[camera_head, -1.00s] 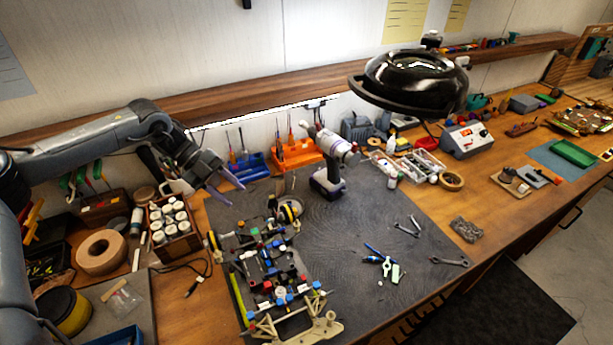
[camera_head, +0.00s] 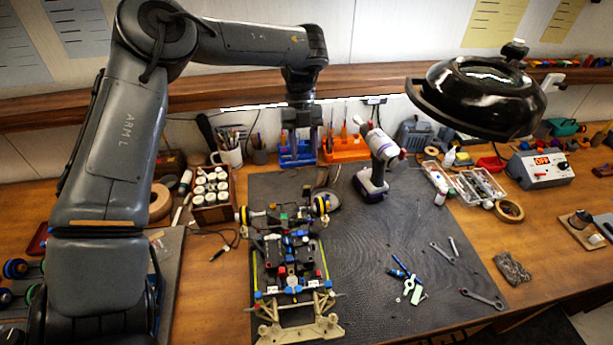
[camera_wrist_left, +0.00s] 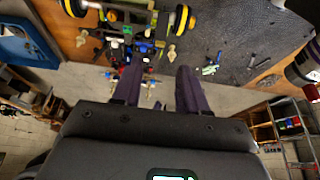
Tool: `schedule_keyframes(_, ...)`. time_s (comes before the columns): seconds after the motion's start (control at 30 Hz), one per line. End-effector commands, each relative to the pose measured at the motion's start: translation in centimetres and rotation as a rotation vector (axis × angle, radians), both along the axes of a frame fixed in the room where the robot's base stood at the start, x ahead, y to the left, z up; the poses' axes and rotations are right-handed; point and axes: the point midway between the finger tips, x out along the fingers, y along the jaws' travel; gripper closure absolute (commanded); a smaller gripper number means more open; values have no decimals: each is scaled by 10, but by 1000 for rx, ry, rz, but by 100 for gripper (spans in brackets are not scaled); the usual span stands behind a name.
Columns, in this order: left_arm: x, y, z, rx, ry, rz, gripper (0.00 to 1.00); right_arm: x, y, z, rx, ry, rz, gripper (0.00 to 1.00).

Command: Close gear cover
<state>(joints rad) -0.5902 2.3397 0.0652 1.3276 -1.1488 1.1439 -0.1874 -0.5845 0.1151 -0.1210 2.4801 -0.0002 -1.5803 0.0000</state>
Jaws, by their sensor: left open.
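The RC racecar chassis (camera_head: 290,262) lies on the dark mat, with its tan end plate towards the front edge and two yellow-ringed wheels at its far end. It also shows in the left wrist view (camera_wrist_left: 145,45), beyond the fingers. A grey rounded part (camera_head: 331,199) sits beside the right far wheel; I cannot tell whether it is the gear cover. My right gripper is not in view.
A power drill (camera_head: 377,165) stands right of the car's far end. A black lamp (camera_head: 480,95) hangs at the upper right. A wooden box of jars (camera_head: 212,195) stands left. The mat right of the car is mostly clear.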

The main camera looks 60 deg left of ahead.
Motion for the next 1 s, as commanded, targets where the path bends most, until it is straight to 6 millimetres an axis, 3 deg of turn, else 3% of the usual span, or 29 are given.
schedule_keyframes(0.2, -6, -13, -34, -4, 3, 1, 57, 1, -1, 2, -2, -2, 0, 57)
schedule_keyframes(0.5, -10, -26, -65, -4, 2, 2, 57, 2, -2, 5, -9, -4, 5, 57)
schedule_keyframes(0.93, -10, -28, -71, -1, -1, 2, 57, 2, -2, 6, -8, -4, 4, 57)
schedule_keyframes(1.0, -10, -28, -71, -1, -1, 2, 68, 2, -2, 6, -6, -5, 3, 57)
